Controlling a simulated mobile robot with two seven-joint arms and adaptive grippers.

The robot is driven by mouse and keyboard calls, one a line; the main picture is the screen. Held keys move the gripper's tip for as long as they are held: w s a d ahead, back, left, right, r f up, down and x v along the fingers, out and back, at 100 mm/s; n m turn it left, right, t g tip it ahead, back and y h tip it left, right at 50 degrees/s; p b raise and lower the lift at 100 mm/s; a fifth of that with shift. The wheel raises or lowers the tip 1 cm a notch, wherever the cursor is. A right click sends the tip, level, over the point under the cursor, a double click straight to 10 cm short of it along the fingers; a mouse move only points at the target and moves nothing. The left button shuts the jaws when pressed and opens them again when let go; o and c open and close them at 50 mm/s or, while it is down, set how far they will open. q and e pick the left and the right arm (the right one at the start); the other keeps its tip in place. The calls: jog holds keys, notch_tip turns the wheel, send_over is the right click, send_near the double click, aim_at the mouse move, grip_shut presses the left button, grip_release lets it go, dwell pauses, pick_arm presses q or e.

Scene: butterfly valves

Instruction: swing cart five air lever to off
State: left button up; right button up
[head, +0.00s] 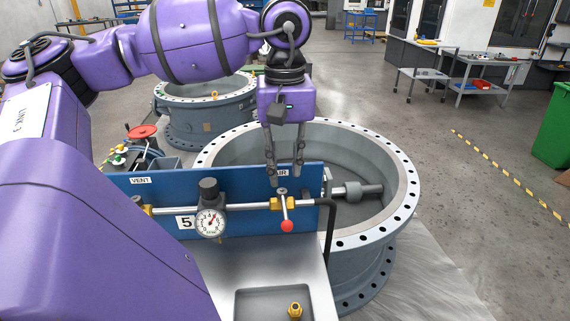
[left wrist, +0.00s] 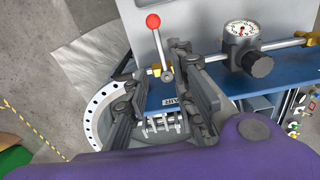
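The blue panel (head: 240,240) of cart five bears a "5" tag (head: 186,222), a VENT label (head: 141,181) and a partly hidden AIR label (head: 282,173). Below the AIR label, the air lever (head: 287,226) has a red ball knob and points down towards the cart's front, across the horizontal pipe. The lever (left wrist: 154,22) also shows in the left wrist view, its pivot between the fingers. My left gripper (head: 284,182) is open and empty, fingers pointing down just above and behind the lever's pivot. I cannot tell whether a finger touches it. My right gripper is not in view.
A pressure gauge (head: 210,222) with a black knob sits on the pipe left of the lever. A large flanged valve body (head: 400,190) stands right behind the panel. The cart top (head: 270,278) has a recess with a brass fitting (head: 295,310). Space in front of the knob is clear.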

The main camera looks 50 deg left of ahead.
pick_arm(q)
notch_tip(320, 180, up, 12)
dwell(0.9)
dwell(0.6)
